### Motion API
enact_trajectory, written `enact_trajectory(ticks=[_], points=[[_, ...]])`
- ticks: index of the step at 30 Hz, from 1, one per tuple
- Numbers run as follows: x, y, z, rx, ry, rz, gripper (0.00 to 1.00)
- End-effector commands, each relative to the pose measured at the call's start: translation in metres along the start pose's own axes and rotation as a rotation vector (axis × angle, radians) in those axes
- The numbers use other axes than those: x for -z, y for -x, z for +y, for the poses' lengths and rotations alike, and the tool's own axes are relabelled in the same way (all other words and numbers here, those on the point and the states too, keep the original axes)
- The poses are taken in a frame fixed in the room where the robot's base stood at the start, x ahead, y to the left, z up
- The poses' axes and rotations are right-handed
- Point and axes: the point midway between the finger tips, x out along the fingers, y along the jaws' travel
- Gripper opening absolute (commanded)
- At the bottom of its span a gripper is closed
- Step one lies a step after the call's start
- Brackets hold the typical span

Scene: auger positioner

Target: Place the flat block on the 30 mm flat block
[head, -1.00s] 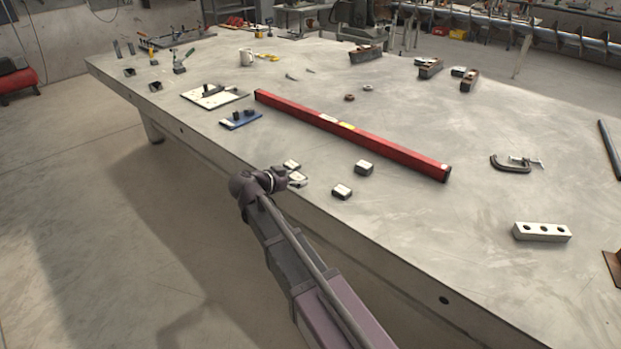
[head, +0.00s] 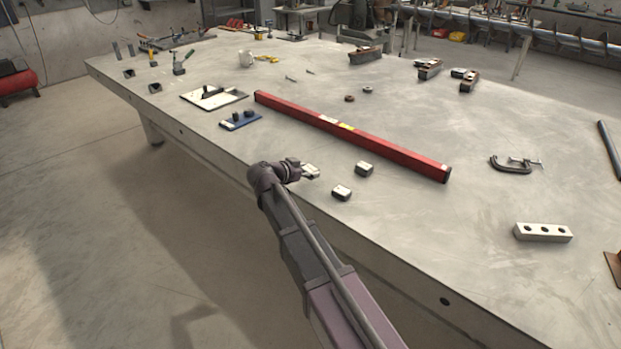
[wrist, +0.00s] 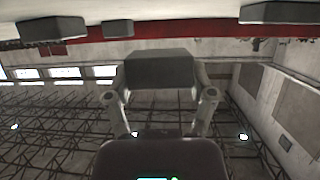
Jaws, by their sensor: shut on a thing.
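My gripper (head: 302,168) is shut on a flat block (head: 312,172), held above the near edge of the grey table. In the wrist view the held block (wrist: 160,70) is dark and sits between both fingers. Two similar flat blocks with pale tops and dark sides lie on the table to its right, a farther block (head: 364,168) and a nearer block (head: 341,192). The wrist view, which looks upside down, shows a block at the upper left (wrist: 50,29) and another at the upper right (wrist: 284,13). I cannot tell which is the 30 mm one.
A long red bar (head: 350,134) lies across the table behind the blocks. A blue plate (head: 241,121) and a white board (head: 213,97) lie to the left. A clamp (head: 512,164) and a drilled pale bar (head: 542,232) lie to the right, with clear table between.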

Motion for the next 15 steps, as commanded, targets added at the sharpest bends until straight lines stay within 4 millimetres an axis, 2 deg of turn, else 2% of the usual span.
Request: enact_trajectory(ticks=[2,9,15], points=[[-0.002,-0.010,-0.002,0.000,0.001,0.001,0.10],[-0.022,-0.017,-0.002,0.001,0.001,0.001,0.10],[-0.027,-0.018,-0.002,0.001,0.001,0.001,0.10]])
